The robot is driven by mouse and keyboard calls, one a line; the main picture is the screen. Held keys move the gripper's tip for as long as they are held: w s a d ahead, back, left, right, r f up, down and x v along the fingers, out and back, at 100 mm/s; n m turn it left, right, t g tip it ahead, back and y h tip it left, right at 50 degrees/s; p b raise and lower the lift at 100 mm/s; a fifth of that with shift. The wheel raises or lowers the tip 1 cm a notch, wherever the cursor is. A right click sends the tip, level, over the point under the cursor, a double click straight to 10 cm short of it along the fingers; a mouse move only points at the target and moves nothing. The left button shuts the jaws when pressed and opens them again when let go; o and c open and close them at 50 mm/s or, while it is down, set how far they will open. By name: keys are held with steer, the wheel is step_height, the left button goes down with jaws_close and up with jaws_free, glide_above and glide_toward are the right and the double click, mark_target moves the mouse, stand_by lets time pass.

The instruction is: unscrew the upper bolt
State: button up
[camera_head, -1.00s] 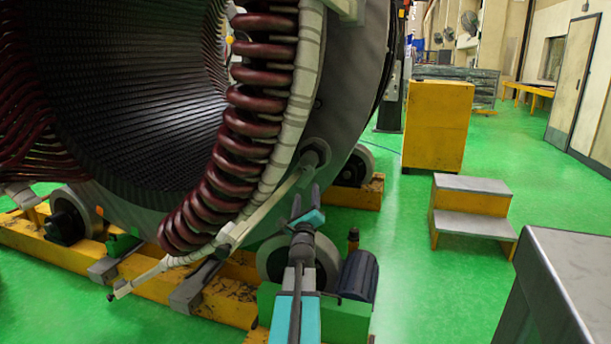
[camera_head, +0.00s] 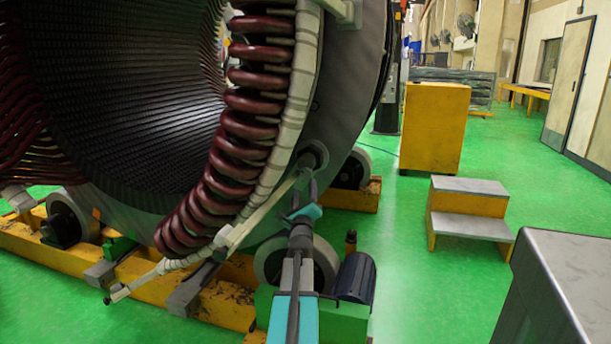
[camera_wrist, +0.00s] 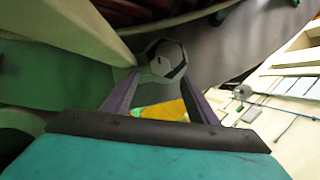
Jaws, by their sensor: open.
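The upper bolt (camera_head: 310,158) sits at the top right end of a pale bar (camera_head: 255,213) that slants down along the stator (camera_head: 345,90). In the wrist view the bolt's grey hex head (camera_wrist: 167,57) faces me just beyond the fingertips, near the middle top. My gripper (camera_head: 304,187) reaches up from below, with its fingers close under the bolt. In the wrist view my gripper (camera_wrist: 162,76) is open, with one finger on each side and nothing between them. The hex head stands ahead of the gap; I cannot tell whether the tips touch it.
Dark red coils (camera_head: 243,125) with a pale wrapped band lie just left of the bolt. A yellow base frame (camera_head: 215,300) with rollers lies below. A yellow cabinet (camera_head: 435,125), steps (camera_head: 470,205) and a grey box (camera_head: 575,280) stand right, with clear green floor between.

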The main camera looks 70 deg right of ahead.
mark_target(305, 174)
steer(key=shift+x, duration=5)
steer(key=c, duration=1.1)
